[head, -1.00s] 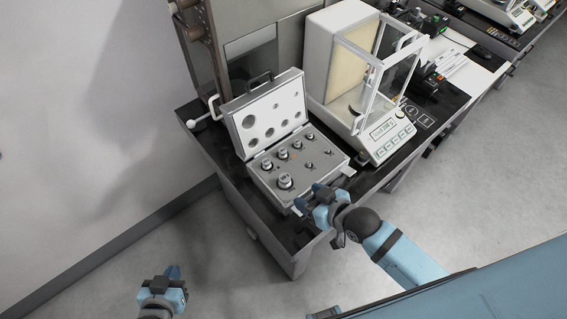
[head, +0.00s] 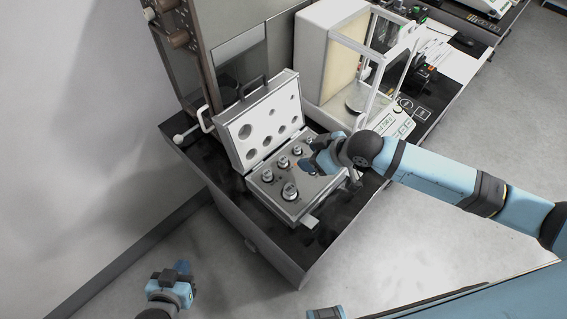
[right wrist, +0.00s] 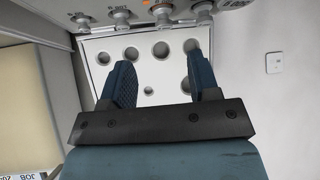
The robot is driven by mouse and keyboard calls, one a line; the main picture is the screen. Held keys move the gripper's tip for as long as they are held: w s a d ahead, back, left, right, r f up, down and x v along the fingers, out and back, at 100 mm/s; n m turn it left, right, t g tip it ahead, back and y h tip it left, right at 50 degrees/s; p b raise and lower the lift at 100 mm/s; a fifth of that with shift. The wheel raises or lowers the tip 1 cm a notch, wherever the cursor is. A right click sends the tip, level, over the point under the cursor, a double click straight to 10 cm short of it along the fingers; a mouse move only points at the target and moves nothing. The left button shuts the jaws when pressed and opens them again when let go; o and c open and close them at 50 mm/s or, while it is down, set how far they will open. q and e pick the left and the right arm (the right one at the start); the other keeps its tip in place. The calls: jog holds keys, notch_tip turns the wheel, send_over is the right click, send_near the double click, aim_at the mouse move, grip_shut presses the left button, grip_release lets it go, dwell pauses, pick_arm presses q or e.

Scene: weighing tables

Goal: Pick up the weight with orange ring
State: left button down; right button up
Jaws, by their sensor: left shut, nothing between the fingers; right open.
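Several metal weights stand in the open case (head: 262,193) in the head view: a large one (head: 290,190) at the front and smaller ones (head: 267,175), (head: 283,162), (head: 297,150) behind it. Which one carries the orange ring is too small to tell. My right gripper (head: 308,161) is above the case's right part, open and empty, and hides some of the weights. In the right wrist view its spread fingers (right wrist: 162,70) lie in front of the holed lid; knobbed weights (right wrist: 120,14), (right wrist: 162,9) show at the top edge. My left gripper (head: 180,272) is shut and empty, low over the floor.
The case lid (head: 238,150) stands open behind the weights. A glass-walled balance (head: 340,60) stands right of the case on the dark table (head: 215,170). Brown column equipment (head: 185,50) stands at the back left. The floor at left is clear.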

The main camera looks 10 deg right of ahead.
aim_at(285, 160)
jog(key=x, duration=0.4)
jog(key=shift+r, duration=0.1)
jog(key=x, duration=0.2)
jog(key=p+x, duration=0.1)
jog(key=x, duration=0.1)
jog(key=shift+w+a, duration=0.1)
jog(key=shift+a, duration=0.4)
jog(key=shift+w+a+f, duration=0.2)
jog(key=shift+f, duration=0.25)
grip_shut()
